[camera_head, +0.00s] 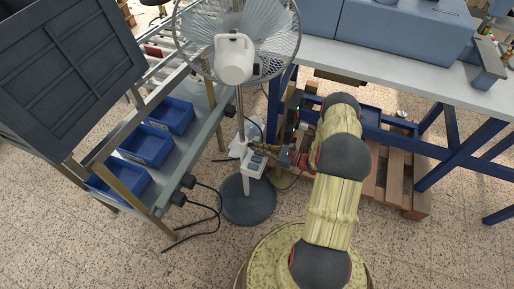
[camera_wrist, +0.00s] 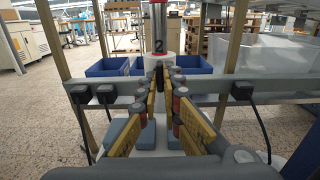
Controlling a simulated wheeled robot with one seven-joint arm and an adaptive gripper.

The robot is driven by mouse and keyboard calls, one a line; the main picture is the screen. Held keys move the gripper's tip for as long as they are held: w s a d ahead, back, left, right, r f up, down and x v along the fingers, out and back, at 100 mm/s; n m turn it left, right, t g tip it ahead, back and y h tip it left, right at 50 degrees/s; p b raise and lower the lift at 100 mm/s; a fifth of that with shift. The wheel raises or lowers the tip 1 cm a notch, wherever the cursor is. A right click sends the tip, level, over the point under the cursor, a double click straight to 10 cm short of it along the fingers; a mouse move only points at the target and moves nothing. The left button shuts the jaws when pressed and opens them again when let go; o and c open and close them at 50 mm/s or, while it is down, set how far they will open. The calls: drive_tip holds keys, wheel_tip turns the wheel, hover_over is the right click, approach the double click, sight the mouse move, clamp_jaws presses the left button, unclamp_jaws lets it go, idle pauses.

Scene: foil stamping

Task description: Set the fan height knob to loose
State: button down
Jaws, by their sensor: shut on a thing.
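The pedestal fan (camera_head: 236,60) stands upright on a round dark base (camera_head: 248,207), with a white control box on its pole. My gripper (camera_head: 284,156) reaches in from the right at the pole, near this box. In the wrist view my gripper's yellow-sided fingers (camera_wrist: 161,78) close together on the small dark fan height knob (camera_wrist: 160,83), in front of the white collar (camera_wrist: 147,63). The fingertips hide most of the knob, and its turn position cannot be told. Above the collar the silver pole (camera_wrist: 157,28) carries a "2" and a red ring.
A grey rack (camera_head: 200,140) with blue bins (camera_head: 147,146) stands left of the fan, its black cables hanging to the floor. A blue-legged workbench (camera_head: 400,80) and wooden pallets (camera_head: 392,180) are at the right. Open speckled floor (camera_head: 120,250) lies in front.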

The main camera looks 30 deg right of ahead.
drive_tip(key=c, duration=2)
unclamp_jaws()
drive_tip(key=v, duration=1.2)
